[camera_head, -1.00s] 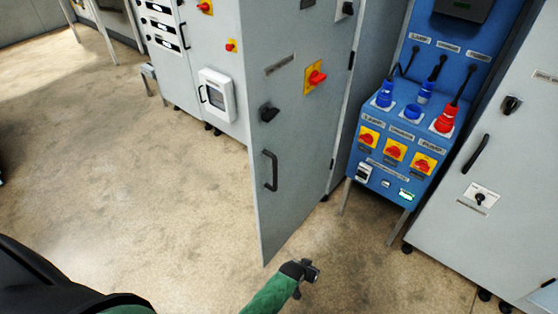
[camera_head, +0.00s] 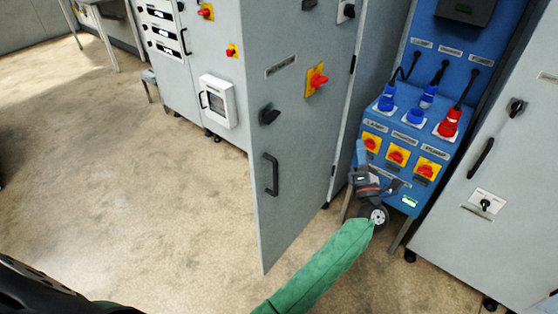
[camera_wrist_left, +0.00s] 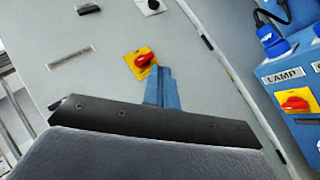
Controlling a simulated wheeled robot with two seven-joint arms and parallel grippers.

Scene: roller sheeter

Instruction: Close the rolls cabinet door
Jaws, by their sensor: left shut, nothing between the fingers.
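The rolls cabinet door (camera_head: 291,180) is a tall grey panel standing swung open, with a black handle (camera_head: 271,174), a dark knob and a red-and-yellow switch (camera_head: 316,80). Its free edge is on the left; hinges show on its right side. In the head view my left gripper (camera_head: 361,150) is raised to the right of the door, before the blue socket panel. Its blue fingers are together and hold nothing. In the left wrist view the fingers (camera_wrist_left: 162,88) show against the door face below the switch; contact cannot be told. My right gripper is not in view.
The blue socket panel (camera_head: 405,182) with plugs and switches stands on legs to the right. Another grey cabinet (camera_head: 510,190) is at the far right. More cabinets (camera_head: 205,62) stand at the back left. The floor (camera_head: 130,180) left of the door is clear.

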